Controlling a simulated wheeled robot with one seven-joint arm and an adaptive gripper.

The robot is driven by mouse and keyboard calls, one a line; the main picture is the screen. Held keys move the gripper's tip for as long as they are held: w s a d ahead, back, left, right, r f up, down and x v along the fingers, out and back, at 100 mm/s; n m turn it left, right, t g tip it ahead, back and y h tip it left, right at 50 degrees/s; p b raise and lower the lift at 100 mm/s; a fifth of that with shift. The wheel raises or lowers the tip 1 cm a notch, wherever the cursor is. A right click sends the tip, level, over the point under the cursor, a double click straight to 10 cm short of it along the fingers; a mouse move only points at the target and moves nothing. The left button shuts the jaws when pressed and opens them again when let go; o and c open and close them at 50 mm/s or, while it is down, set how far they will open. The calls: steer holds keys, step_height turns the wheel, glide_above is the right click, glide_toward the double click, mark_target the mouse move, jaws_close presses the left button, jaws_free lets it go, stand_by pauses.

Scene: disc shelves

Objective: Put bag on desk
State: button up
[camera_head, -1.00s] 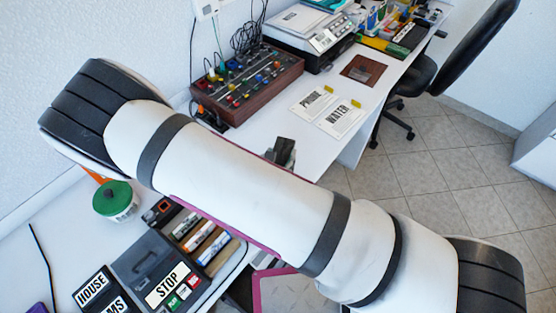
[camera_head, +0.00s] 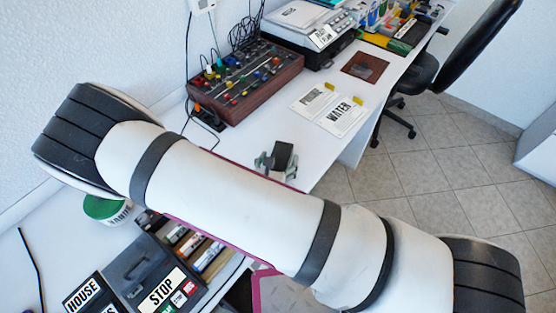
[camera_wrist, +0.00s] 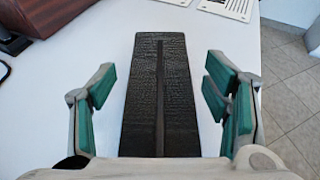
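A black, textured item with a lengthwise seam, likely the bag (camera_wrist: 160,95), lies between my fingers in the wrist view. In the head view it shows as a small dark shape (camera_head: 283,153) over the white desk (camera_head: 247,128). My gripper (camera_wrist: 160,100) is open, with green-padded fingers either side of the item and a gap on both sides. In the head view my gripper (camera_head: 275,163) shows just past my arm, which hides much of the desk's middle. I cannot tell if the item rests on the desk.
A brown mixer box (camera_head: 245,83) with knobs and cables stands at the back. PHASE and WATER cards (camera_head: 330,107) and a brown square (camera_head: 365,67) lie to the right. A green-lidded jar (camera_head: 105,209) and STOP case (camera_head: 150,275) are front left. An office chair (camera_head: 440,75) stands right.

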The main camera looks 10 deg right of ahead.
steer(key=shift+r, duration=0.2)
steer(key=v, duration=1.2)
steer(key=d+r+m+g+h, duration=0.4)
steer(key=d+r+m+g, duration=0.5)
steer(key=d+r+m, duration=0.75)
steer(key=s+r+m+y, duration=0.4)
steer(key=r+m, duration=0.3)
steer(key=r, duration=0.2)
steer(key=s+d+r+m+t+y, duration=0.1)
steer(key=s+r+m+y, duration=0.4)
steer(key=s+r+m, duration=0.2)
steer(key=shift+s+d+r+m, duration=0.3)
steer(key=shift+r+m, duration=0.25)
steer(key=shift+r, duration=0.35)
